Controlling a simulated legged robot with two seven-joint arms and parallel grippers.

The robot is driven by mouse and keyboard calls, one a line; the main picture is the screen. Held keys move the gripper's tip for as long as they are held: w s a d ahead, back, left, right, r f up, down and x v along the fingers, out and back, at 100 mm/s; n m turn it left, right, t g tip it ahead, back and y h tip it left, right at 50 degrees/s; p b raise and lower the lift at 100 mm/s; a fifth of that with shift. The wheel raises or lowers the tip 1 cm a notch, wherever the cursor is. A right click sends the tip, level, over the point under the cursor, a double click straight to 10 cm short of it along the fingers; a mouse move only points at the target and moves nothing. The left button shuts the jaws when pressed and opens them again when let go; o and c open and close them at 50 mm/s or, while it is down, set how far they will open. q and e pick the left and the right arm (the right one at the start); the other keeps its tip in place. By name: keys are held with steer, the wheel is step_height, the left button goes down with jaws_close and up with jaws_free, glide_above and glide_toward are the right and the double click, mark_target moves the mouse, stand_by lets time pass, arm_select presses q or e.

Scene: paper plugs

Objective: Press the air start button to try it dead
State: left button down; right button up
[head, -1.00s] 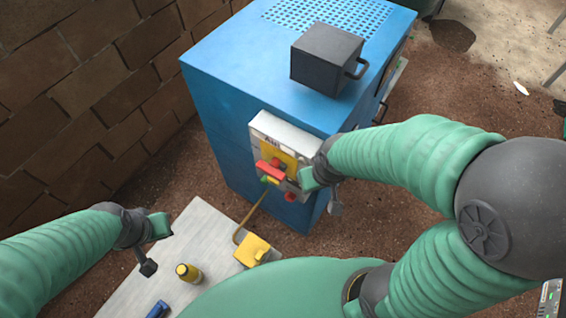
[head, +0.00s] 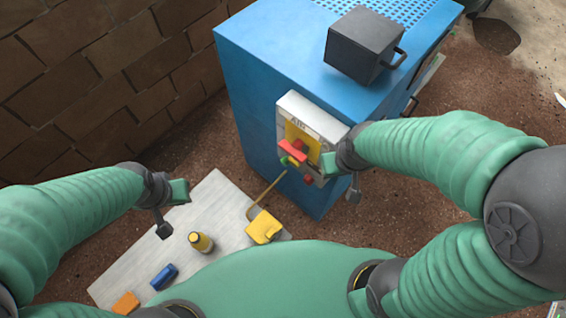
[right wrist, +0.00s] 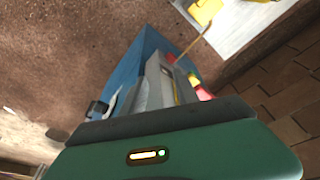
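A pale control box (head: 330,128) with a yellow panel (head: 304,136) is fixed to the side of the blue machine (head: 255,95). A red bar-shaped part (head: 292,151) stands out in front of the panel. Green (head: 284,160) and red (head: 308,180) knobs or buttons show below it; I cannot read which is air start. My right gripper (head: 339,181) is open at the box's right edge; contact cannot be told. The right wrist view shows the box (right wrist: 155,85) beyond my green hand. My left gripper (head: 171,211) is open and empty over the pale board.
A dark box (head: 362,45) sits on the machine. A brick wall (head: 85,85) stands left.

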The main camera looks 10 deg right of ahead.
jaws_close()
stand_by(0.3)
stand_by(1.6)
